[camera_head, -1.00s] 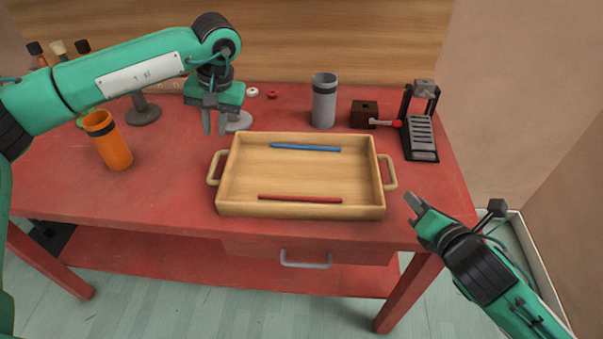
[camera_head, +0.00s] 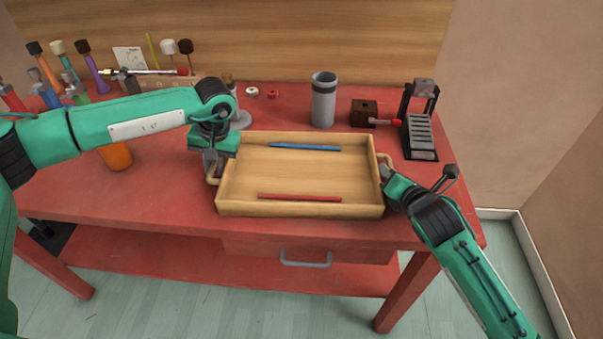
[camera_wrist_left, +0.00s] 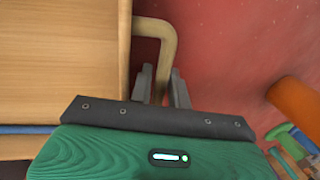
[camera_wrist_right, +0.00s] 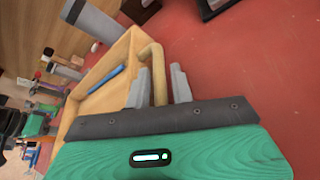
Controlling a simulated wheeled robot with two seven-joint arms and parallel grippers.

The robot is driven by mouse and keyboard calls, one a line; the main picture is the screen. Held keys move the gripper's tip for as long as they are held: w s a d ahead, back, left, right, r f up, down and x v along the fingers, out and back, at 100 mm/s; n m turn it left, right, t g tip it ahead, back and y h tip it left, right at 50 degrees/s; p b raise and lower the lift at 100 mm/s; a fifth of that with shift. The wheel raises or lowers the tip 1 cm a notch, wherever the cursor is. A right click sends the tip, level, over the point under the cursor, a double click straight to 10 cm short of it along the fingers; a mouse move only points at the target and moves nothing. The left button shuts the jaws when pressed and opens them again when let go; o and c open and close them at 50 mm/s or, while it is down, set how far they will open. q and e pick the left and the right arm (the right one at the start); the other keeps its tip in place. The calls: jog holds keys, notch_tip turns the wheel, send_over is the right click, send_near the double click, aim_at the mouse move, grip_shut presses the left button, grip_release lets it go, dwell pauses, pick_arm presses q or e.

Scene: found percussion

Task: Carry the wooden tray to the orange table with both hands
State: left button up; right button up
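The wooden tray (camera_head: 300,210) sits flat on the red table, with a blue stick (camera_head: 305,147) and a red stick (camera_head: 300,198) lying in it. My left gripper (camera_head: 211,170) is at the tray's left handle (camera_wrist_left: 157,35). In the left wrist view its fingers (camera_wrist_left: 160,85) stand open on either side of the handle. My right gripper (camera_head: 386,172) is at the right handle (camera_head: 384,159). In the right wrist view its fingers (camera_wrist_right: 160,86) are open with that handle (camera_wrist_right: 155,55) between them. No orange table is visible.
A grey cylinder (camera_head: 324,100), a brown block (camera_head: 364,113) and a black stand (camera_head: 420,135) stand behind and right of the tray. An orange cup (camera_head: 117,156) is at the left, partly behind my left arm. Several mallets stand at the back left.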

pick_arm(q)
grip_shut()
pick_arm(e)
grip_shut()
pick_arm(q)
jog(key=shift+r, duration=0.15)
pick_arm(e)
jog(key=shift+r, duration=0.15)
